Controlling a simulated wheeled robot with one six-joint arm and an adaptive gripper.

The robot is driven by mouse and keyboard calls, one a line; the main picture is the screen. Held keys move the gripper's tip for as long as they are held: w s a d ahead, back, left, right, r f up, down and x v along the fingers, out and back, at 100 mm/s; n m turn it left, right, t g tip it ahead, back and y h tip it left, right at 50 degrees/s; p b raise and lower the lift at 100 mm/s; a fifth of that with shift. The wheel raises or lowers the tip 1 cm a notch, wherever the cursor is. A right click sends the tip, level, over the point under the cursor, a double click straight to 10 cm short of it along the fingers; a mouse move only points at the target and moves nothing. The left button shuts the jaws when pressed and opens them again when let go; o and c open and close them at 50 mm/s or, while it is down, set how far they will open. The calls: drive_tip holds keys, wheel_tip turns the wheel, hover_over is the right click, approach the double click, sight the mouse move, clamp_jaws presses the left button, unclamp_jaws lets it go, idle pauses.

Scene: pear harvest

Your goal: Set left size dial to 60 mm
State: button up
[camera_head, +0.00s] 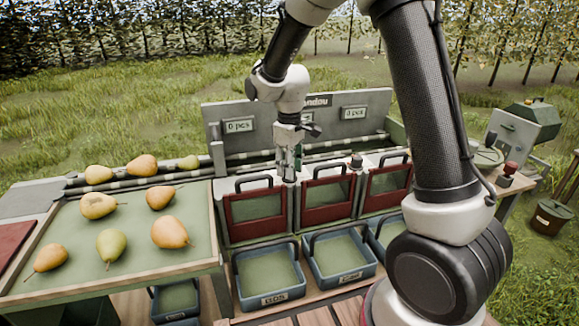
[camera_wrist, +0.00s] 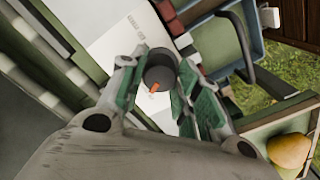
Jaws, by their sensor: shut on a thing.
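My gripper (camera_head: 290,163) points down at the white top panel of the sorter, between the left and middle red-framed gates. In the wrist view its green-padded fingers (camera_wrist: 158,90) are shut on the left size dial (camera_wrist: 160,68), one on each side. The dial is a dark round knob with an orange pointer mark near its lower edge in that view. It stands on a white plate (camera_wrist: 112,52) with small printed marks, too blurred to read. In the head view a dark knob (camera_head: 289,175) shows just under the fingertips. A second dark dial (camera_head: 356,160) stands to the right, untouched.
Pears (camera_head: 170,231) lie on the green sorting table (camera_head: 75,285) at left. Blue crates (camera_head: 268,299) stand below the red-framed gates (camera_head: 255,193). A back panel (camera_head: 280,112) with "0 pcs" displays rises close behind my gripper. A red button (camera_head: 510,168) is at far right.

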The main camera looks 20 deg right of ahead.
drive_tip(key=shift+n, duration=0.4)
drive_tip(key=o, duration=1)
wheel_tip(320, 180, up, 12)
idle(0.3)
